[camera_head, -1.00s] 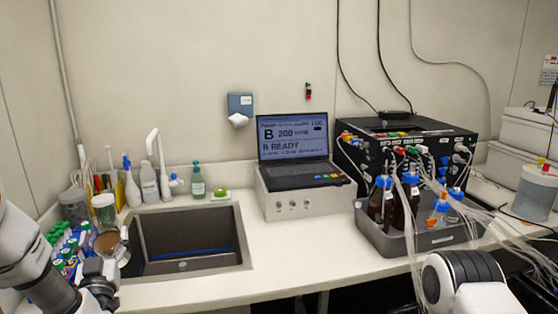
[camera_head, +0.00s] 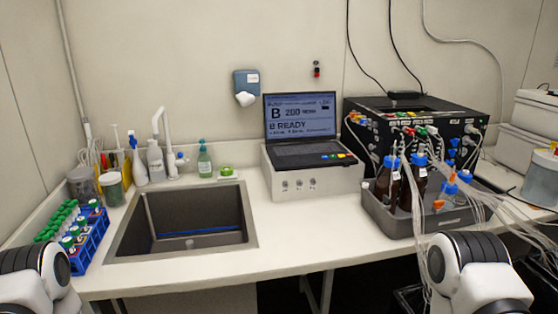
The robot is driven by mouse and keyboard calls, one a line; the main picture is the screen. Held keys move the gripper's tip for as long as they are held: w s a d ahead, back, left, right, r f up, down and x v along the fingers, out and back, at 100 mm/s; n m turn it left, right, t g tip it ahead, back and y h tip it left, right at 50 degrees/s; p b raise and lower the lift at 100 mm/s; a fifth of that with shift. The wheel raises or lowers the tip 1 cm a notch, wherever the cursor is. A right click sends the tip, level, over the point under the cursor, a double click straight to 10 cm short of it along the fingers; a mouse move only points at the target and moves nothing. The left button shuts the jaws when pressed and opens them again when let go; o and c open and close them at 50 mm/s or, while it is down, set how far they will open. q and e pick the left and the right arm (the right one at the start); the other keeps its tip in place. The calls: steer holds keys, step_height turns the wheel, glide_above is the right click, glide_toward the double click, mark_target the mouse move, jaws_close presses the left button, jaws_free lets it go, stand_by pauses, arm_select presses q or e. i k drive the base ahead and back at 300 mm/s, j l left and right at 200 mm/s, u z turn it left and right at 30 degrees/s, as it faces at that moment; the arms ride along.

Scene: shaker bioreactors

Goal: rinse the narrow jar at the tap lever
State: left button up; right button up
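The tap (camera_head: 164,140) is a white curved spout at the back of the dark sink (camera_head: 247,222). I cannot tell whether either is the narrow jar. Neither gripper shows; only rounded white and black links of my arms are at the lower left and lower right corners.
A blue rack of green-capped tubes (camera_head: 90,252) stands at the left front. Bottles line the sink's back edge, including a green soap bottle (camera_head: 205,160). A laptop (camera_head: 300,125) sits on a white box. A grey tray (camera_head: 400,222) holds brown bottles with trailing tubes. The counter before the box is clear.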

mark_target(180, 155)
steer(key=i+u, duration=0.15)
steer(key=u, duration=0.3)
steer(key=i+l+u, duration=0.15)
steer(key=u, duration=0.35)
steer(key=i+l+u, duration=0.15)
steer(key=u, duration=0.3)
